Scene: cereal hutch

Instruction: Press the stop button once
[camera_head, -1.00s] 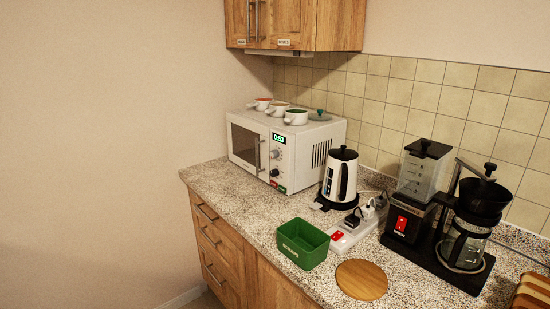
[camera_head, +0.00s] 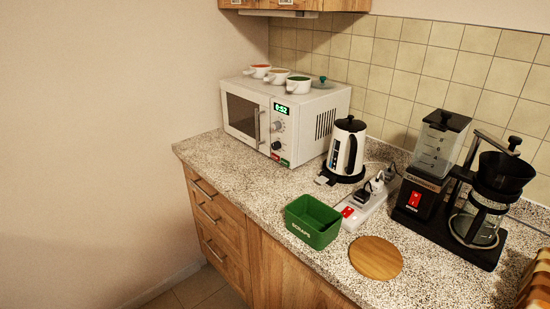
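The white microwave (camera_head: 290,118) stands at the back left of the counter with its door shut. Its green display (camera_head: 281,109) reads about 0:52. Two round knobs sit below the display. At the bottom of the panel are two small buttons, a red one (camera_head: 275,157) and a green one (camera_head: 285,162); their labels are too small to read. Neither of my grippers shows in the head view.
Small bowls (camera_head: 278,76) stand on the microwave. A kettle (camera_head: 346,148), a green scraps bin (camera_head: 313,221), a power strip (camera_head: 362,208), a round wooden board (camera_head: 376,258) and a coffee maker (camera_head: 480,205) stand to the right. The counter (camera_head: 235,170) before the microwave is clear.

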